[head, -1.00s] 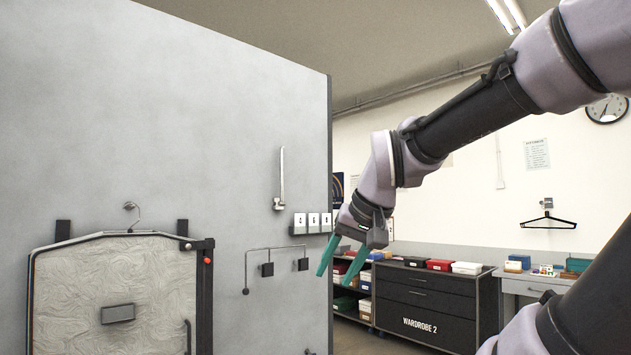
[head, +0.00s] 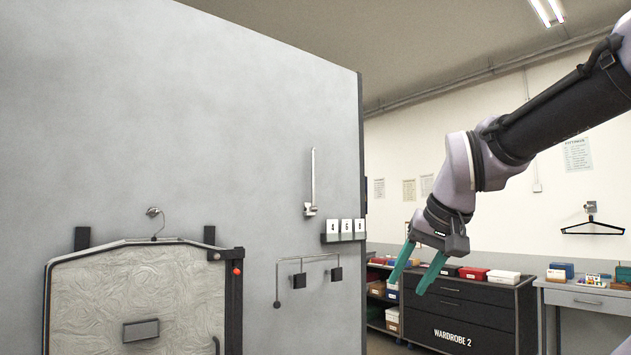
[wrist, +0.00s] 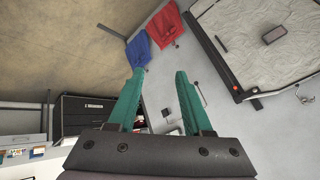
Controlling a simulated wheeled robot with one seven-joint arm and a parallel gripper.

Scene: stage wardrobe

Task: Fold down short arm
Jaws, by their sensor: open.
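A slim metal arm (head: 313,182) stands upright against the grey wall panel, with a bracket at its foot. Lower down, a thin rail (head: 308,258) with two dark blocks runs level, its left end bent down to a round knob. I cannot tell for certain which is the short arm. My gripper (head: 406,284) is open and empty, right of both and past the panel's edge in the head view.
Number cards (head: 346,228) sit on a ledge below the upright arm. A framed garment-bag panel (head: 150,290) hangs at lower left. A black drawer cabinet (head: 470,315) stands behind my gripper. Red cloth (wrist: 165,22) and blue cloth (wrist: 138,48) show in the wrist view.

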